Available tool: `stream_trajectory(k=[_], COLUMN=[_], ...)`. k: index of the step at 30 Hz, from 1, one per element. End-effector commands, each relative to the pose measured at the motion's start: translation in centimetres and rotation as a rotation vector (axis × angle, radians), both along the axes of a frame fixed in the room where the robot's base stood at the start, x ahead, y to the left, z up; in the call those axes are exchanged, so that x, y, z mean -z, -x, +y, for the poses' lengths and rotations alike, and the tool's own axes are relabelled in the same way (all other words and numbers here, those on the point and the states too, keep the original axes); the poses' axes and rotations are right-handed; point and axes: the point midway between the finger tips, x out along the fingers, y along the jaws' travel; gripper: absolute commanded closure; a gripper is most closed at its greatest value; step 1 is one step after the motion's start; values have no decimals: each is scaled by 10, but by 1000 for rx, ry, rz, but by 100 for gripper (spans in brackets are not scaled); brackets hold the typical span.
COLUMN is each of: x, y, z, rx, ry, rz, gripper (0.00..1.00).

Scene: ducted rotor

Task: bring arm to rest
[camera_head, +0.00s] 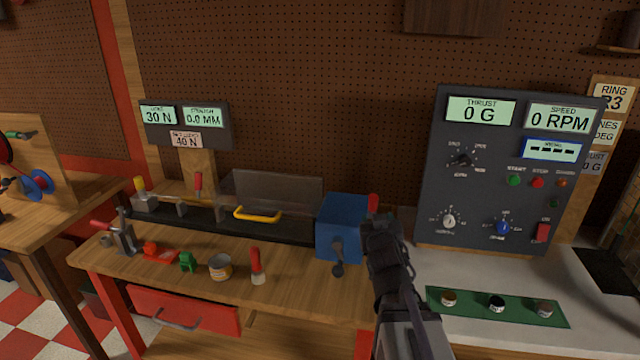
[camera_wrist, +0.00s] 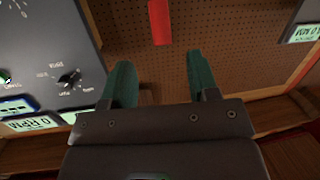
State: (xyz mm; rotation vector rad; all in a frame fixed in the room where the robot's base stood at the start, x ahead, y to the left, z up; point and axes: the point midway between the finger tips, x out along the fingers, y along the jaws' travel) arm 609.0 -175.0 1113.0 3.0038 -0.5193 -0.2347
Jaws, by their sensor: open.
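My arm rises from the bottom of the head view, in front of the bench, to the right of the blue box (camera_head: 342,228). The gripper end is dark and mostly hidden behind my own arm in the head view. In the wrist view my gripper (camera_wrist: 163,85) shows two green fingers spread apart with nothing between them. Beyond them is the brown pegboard wall (camera_wrist: 220,60). A red piece (camera_wrist: 160,20) shows above the fingers, and I cannot tell what it belongs to.
The dark control panel (camera_head: 505,215) stands at right, reading 0 G and 0 RPM. A green strip (camera_head: 472,300) with several knobs lies before it. A tin (camera_head: 220,267), a brush (camera_head: 257,268) and a clear-covered rig (camera_head: 270,190) with a yellow handle occupy the wooden bench (camera_head: 190,290).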

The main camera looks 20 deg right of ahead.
Motion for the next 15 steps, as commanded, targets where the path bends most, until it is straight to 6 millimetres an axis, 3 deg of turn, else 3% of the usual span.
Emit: stream_trajectory(k=[2, 4, 7, 9, 11, 15], x=[10, 32, 81, 114, 134, 148], y=[3, 13, 42, 70, 97, 147], z=[-4, -10, -3, 26, 60, 133], rx=[24, 71, 127, 105, 50, -111], ry=[0, -31, -132, -216, -281, -359], rz=[63, 196, 509, 773, 993, 1350], gripper=[45, 45, 45, 45, 45, 45])
